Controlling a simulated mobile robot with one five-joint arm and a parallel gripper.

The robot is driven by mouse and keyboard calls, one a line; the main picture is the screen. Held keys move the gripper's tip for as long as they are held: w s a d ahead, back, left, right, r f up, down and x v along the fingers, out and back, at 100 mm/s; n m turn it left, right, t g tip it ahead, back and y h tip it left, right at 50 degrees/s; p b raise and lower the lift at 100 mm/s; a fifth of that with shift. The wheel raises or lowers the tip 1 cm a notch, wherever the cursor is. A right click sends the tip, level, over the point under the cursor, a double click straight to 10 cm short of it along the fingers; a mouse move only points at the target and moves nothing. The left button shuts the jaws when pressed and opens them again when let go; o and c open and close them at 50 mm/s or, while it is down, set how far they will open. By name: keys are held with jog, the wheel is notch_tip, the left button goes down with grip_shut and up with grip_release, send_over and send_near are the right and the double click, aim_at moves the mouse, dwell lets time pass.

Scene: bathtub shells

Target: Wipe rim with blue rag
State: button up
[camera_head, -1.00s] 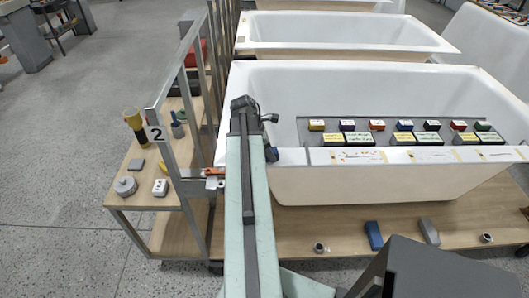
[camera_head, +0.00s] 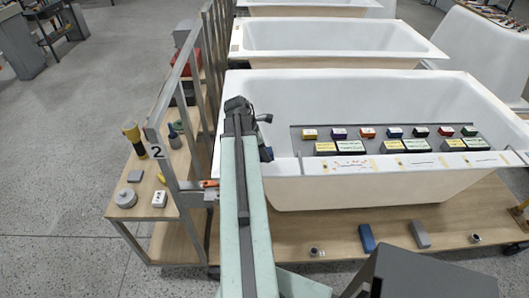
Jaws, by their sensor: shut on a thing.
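The near white bathtub shell (camera_head: 345,185) lies on a wooden platform, its rim running across the front and left side. My arm reaches up to the tub's front left corner. My gripper (camera_head: 263,142) is at this corner, mostly hidden by the arm. A dark blue piece (camera_head: 266,154), which looks like the blue rag, shows just right of the arm at the rim; my gripper is shut on it. Whether it touches the rim cannot be told.
A rack of small coloured blocks (camera_head: 390,133) stands inside the tub behind its front rim. A blue block (camera_head: 367,238) and a grey block (camera_head: 420,234) lie on the platform (camera_head: 340,230). A metal-framed shelf (camera_head: 130,207) stands close left. More tubs stand behind.

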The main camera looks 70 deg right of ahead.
notch_tip(320, 180, up, 3)
jog(key=p, duration=0.3)
jog(key=shift+r, duration=0.1)
